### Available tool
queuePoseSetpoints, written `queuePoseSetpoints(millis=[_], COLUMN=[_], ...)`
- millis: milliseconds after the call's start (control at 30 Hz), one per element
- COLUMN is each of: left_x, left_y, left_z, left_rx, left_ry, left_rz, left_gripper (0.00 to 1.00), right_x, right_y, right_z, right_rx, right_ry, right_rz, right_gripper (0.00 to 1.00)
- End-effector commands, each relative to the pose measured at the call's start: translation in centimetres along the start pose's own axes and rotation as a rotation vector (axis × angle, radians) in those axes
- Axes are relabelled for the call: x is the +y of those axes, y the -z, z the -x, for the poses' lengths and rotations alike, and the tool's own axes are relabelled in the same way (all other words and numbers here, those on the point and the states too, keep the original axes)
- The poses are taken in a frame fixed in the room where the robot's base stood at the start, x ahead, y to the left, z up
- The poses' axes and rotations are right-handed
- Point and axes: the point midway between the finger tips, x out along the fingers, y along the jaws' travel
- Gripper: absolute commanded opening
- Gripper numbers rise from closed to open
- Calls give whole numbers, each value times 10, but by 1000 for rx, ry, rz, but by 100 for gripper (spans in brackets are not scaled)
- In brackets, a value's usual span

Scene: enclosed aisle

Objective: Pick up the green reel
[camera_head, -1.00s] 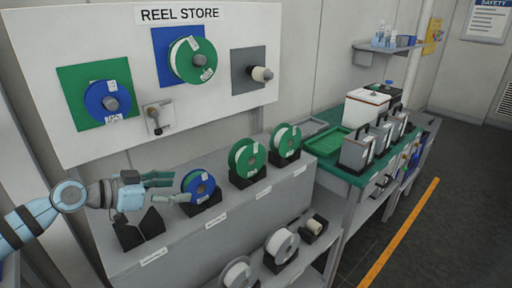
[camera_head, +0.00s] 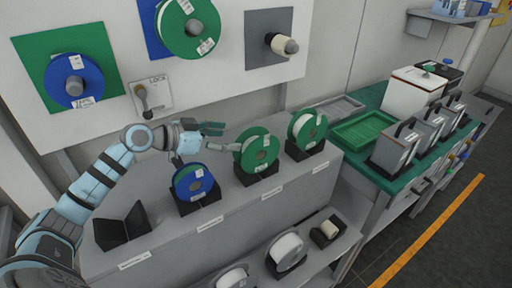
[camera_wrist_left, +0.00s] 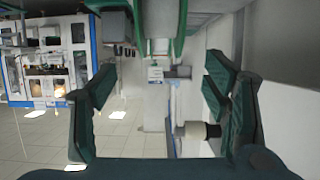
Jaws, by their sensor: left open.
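A green reel (camera_head: 258,150) with white winding stands in a black cradle (camera_head: 257,172) on the grey shelf top. A second green reel (camera_head: 307,129) stands in a cradle to its right, and a third green reel (camera_head: 188,28) hangs on the wall board. My left gripper (camera_head: 217,138) is open and empty, just left of the first shelf reel, its fingers pointing at it. In the left wrist view, the open fingers (camera_wrist_left: 165,115) show with a green reel edge-on (camera_wrist_left: 160,22) at the top, not between the tips. My right gripper is not in view.
A blue reel (camera_head: 193,183) stands in a cradle below and left of the gripper, beside an empty cradle (camera_head: 122,228). White reels (camera_head: 287,252) sit on the lower shelf. A lever (camera_head: 143,95) projects from the board. A green tray (camera_head: 365,130) lies on the right bench.

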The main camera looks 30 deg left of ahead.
Motion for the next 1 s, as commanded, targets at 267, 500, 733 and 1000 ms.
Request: queuePoseSetpoints(millis=[267,500,733,1000], left_x=[0,4,3,3], left_y=[2,9,6,5], left_z=[-46,-82,-101,-100], left_rx=[1,3,-1,-1], left_ry=[-1,-4,0,0], left_rz=[1,3,-2,-1], left_gripper=[69,69,69,40], right_x=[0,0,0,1], right_y=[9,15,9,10], right_z=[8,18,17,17], right_rx=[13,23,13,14], right_ry=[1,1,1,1], right_rz=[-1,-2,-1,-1], right_gripper=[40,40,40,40])
